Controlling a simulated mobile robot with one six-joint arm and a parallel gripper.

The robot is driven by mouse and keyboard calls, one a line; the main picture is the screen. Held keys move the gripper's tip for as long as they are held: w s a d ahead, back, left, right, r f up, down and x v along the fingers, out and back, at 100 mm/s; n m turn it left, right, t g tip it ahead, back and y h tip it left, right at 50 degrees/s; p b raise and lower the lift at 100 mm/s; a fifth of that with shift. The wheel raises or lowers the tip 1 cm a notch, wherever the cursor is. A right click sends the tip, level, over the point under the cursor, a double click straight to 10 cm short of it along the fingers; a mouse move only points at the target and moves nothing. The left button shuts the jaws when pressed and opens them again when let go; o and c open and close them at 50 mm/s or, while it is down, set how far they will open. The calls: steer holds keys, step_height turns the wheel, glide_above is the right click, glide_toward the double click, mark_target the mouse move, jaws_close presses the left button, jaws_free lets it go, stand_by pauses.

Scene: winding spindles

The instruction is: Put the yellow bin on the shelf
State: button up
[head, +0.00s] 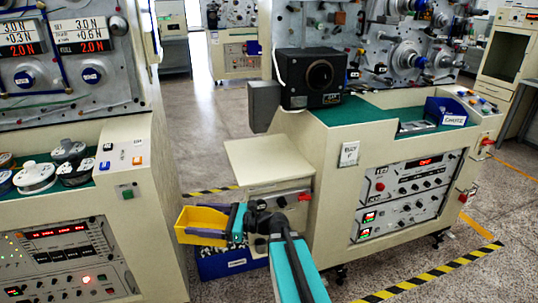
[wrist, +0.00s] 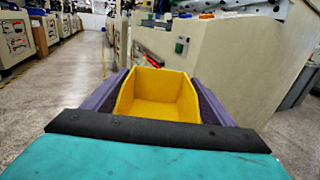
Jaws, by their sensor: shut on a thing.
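The yellow bin (head: 200,217) is held in the air by my gripper (head: 207,233), left of the middle in the head view. In the wrist view, the yellow bin (wrist: 158,92) sits upright between the two purple-grey fingers of my gripper (wrist: 157,85), which is shut on it. The bin looks empty. A cream flat-topped ledge (head: 268,158) between the two big machines may be the shelf; its top looks bare. It lies behind and to the right of the bin, in the head view.
A blue bin (head: 226,262) with a white label stands low beneath my gripper. A cream machine (head: 155,215) is close on the left. Another machine (head: 330,195) is on the right, with a labelled blue bin (head: 446,112) on its green top. Speckled floor (head: 215,130) lies open behind.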

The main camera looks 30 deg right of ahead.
steer(key=shift+w+d, duration=0.1)
steer(key=shift+d, duration=0.05)
stand_by(0.3)
steer(key=shift+d, duration=0.2)
steer(key=s+d+r+m+t+h, duration=0.2)
steer(key=s+d+m+h, duration=0.1)
steer(key=d, duration=1.3)
steer(key=s+d+r+m+t+h, duration=0.1)
steer(key=s+d+h, duration=0.4)
steer(key=d, duration=1.1)
steer(key=s+d+r+m+t+h+p, duration=0.1)
steer(key=s+d+r+m+t+h, duration=0.1)
steer(key=d, duration=1.3)
steer(key=s+m+t+h, duration=0.1)
steer(key=s+m+t, duration=0.1)
steer(key=m, duration=0.1)
steer(key=shift+s+d+r+h, duration=0.15)
steer(key=shift+d+r+h, duration=0.15)
steer(key=shift+d+h, duration=0.1)
